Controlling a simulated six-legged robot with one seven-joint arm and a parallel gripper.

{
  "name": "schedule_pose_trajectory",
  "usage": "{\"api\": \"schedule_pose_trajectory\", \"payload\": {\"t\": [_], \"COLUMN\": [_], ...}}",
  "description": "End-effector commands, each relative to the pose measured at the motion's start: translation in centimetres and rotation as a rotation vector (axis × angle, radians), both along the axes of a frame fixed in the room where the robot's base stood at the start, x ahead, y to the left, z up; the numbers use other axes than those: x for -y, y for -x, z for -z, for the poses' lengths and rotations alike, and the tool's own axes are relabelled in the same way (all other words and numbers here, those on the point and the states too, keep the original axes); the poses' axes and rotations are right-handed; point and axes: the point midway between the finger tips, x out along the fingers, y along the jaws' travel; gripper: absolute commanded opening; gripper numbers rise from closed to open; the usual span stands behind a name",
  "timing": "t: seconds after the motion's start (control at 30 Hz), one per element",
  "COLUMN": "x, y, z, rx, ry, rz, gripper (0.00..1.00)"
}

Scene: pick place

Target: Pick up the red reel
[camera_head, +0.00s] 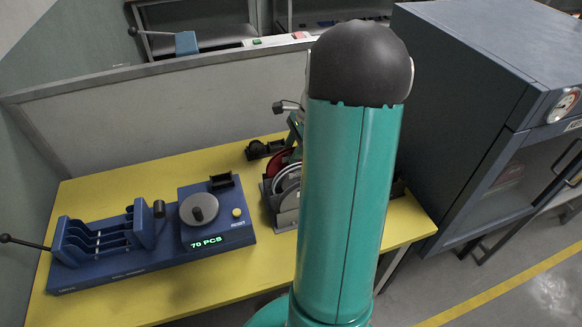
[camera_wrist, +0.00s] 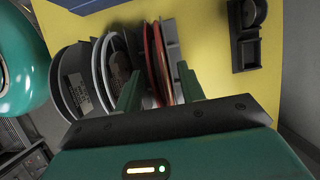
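The red reel (camera_wrist: 160,62) stands on edge in a row of reels in the wrist view, showing as narrow red rims. My gripper (camera_wrist: 158,88) is open, with one green finger on each side of the red reel. I cannot tell whether either finger touches it. The left finger is close to a white-rimmed reel (camera_wrist: 112,62). In the head view, the red reel (camera_head: 279,163) shows partly behind my arm, at the back of the rack. The lower part of the reel is hidden by my gripper in the wrist view.
Grey and white reels stand beside the red one in a grey rack (camera_head: 285,222) on the yellow table (camera_head: 140,186). A blue counting machine (camera_head: 120,264) stands left. A small black holder (camera_head: 262,149) is behind the rack. A large blue cabinet (camera_head: 455,130) stands right.

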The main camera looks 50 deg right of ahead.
Motion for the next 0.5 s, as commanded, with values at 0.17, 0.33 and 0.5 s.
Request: {"api": "schedule_pose_trajectory", "payload": {"t": [0.17, 0.33, 0.5], "x": [-0.9, -1.0, -1.0], "y": [-0.3, -0.5, -0.5], "z": [2.3, 2.7, 2.6], "rx": [-0.001, 0.001, 0.000], "ry": [-0.002, -0.001, 0.000], "rz": [-0.001, -0.001, -0.001], "gripper": [0.39, 0.39, 0.27]}}
